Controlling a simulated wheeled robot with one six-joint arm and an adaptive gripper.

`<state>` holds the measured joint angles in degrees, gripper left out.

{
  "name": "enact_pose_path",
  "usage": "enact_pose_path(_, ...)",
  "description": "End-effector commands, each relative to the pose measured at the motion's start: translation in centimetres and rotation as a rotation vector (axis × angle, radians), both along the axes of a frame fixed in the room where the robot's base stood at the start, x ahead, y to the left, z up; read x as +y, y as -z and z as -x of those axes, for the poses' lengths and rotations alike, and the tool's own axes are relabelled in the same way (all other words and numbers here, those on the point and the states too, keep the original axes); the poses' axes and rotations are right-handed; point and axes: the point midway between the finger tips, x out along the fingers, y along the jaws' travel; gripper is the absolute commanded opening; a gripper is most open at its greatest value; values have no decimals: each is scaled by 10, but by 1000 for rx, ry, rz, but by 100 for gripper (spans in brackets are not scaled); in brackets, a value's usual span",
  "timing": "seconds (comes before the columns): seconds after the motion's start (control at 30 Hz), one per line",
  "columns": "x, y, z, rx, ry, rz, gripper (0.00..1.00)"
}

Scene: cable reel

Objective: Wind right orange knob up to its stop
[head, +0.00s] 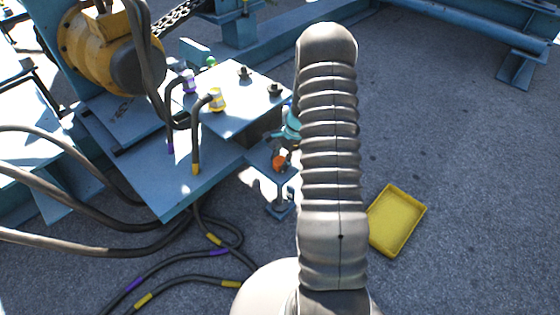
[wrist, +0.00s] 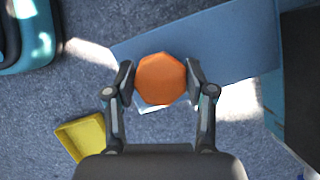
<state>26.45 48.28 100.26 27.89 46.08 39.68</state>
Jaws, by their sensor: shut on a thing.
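The orange knob (wrist: 160,79) is a faceted round knob seen end-on in the wrist view. My gripper (wrist: 160,82) has one finger against its left side and one against its right side, shut on it. In the head view the orange knob (head: 279,162) shows as a small patch beside the blue frame, just left of my grey ribbed arm. My arm hides most of the gripper and the area around the knob there. How far the knob has turned cannot be told.
A blue plate (head: 150,178) with a yellow-ended connector (head: 217,99) and a purple-ended connector (head: 189,82) stands to the left. Dark cables (head: 185,254) lie on the floor. A yellow tray (head: 397,219) lies right of my arm.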

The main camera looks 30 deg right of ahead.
Motion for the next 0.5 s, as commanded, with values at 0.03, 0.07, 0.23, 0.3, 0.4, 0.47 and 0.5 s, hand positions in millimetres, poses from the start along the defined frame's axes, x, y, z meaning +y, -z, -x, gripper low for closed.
enact_pose_path(0.03, 0, 1, 0, 0, -48, 0, 20)
enact_pose_path(0.07, 0, 1, 0, 0, -75, 0, 20)
enact_pose_path(0.23, 0, 1, 0, 0, -236, 0, 20)
enact_pose_path(0.3, 0, 1, 0, 0, -301, 0, 20)
enact_pose_path(0.4, 0, 1, 0, 0, -390, 0, 20)
enact_pose_path(0.47, 0, 1, 0, 1, -439, -1, 20)
enact_pose_path(0.5, 0, 1, 0, 1, -470, -1, 20)
